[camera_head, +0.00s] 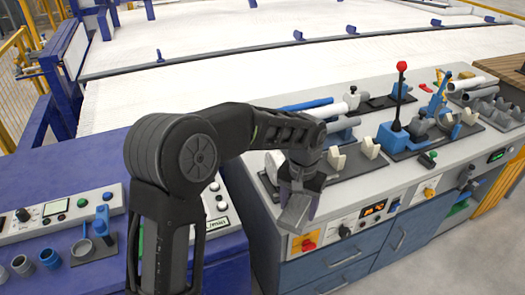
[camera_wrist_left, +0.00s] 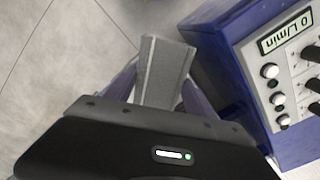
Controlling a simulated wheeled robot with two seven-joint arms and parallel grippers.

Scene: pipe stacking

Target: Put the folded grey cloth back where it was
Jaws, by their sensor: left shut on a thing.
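The folded grey cloth (camera_head: 296,211) hangs from my left gripper (camera_head: 302,183) in the head view, in front of the grey bench's front edge. In the left wrist view, the cloth (camera_wrist_left: 165,70) sticks out from between the two fingers of my left gripper (camera_wrist_left: 160,92). The gripper is shut on it and hides its near end. Floor shows beyond the cloth there. My right gripper is in neither view.
The grey bench (camera_head: 345,200) carries a red-knobbed lever (camera_head: 401,95), pipes and cradles. A blue bench (camera_head: 85,265) with a control panel (camera_head: 60,214) stands at left. In the wrist view, a blue cabinet (camera_wrist_left: 235,75) with a flow display (camera_wrist_left: 287,31) stands close at right.

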